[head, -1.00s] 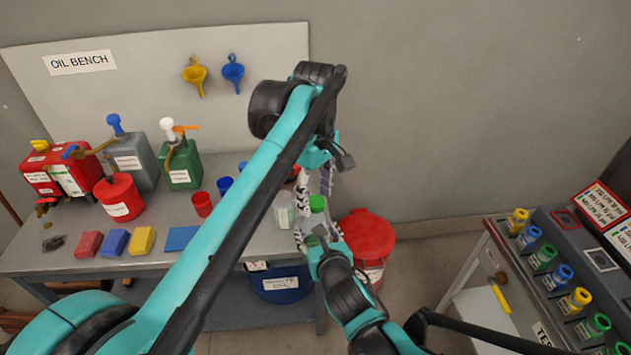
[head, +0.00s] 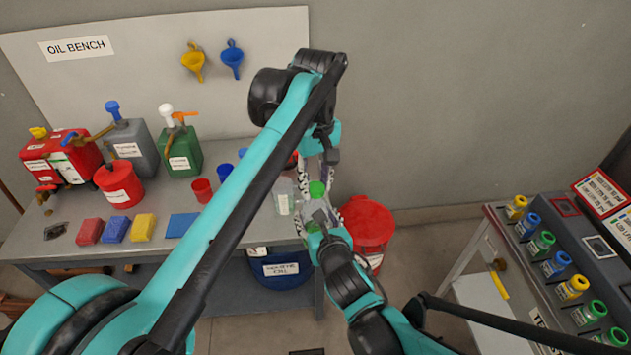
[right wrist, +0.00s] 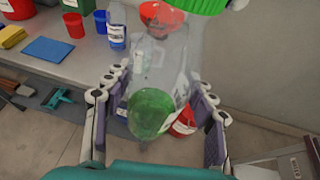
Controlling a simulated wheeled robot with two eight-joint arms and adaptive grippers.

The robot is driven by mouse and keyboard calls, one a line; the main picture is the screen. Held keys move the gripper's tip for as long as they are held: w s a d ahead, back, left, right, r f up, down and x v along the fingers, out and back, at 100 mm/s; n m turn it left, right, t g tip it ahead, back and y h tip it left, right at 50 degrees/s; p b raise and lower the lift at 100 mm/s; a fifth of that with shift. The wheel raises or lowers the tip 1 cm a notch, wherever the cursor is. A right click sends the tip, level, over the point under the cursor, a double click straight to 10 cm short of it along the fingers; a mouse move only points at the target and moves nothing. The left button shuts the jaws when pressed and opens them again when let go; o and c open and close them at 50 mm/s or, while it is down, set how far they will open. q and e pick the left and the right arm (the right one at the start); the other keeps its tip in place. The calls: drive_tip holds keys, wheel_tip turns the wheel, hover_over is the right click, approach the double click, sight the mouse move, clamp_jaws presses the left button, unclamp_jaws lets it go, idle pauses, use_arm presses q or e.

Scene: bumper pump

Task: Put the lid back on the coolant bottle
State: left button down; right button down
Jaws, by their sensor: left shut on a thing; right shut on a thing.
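The coolant bottle (right wrist: 165,75) is clear, with green liquid in its bottom. My right gripper (right wrist: 160,95) is shut on it, one finger on each side, and holds it off the bench. The bottle also shows in the head view (head: 317,211), partly hidden by the fingers. The green lid (head: 317,190) is at the bottle's top, below my left gripper (head: 318,172), which is shut on it. The lid also shows at the top edge of the right wrist view (right wrist: 197,4). Whether lid and bottle mouth touch cannot be told.
The oil bench (head: 60,225) is at left with cans, cups and sponges. Another clear bottle (head: 283,197) stands near its right end, close behind my arms. A red bucket (head: 368,222) is on the floor beside it. A rack of colored-capped bottles (head: 556,268) is at right.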

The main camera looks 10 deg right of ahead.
use_arm(q)
drive_tip(key=m, duration=0.9)
drive_tip(key=shift+m, duration=0.4)
drive_tip(key=m, duration=0.4)
drive_tip(key=shift+m, duration=0.4)
drive_tip(key=m, duration=0.5)
drive_tip(key=shift+m, duration=0.4)
drive_tip(key=c, duration=1.1)
unclamp_jaws()
drive_tip(key=shift+r, duration=2.25)
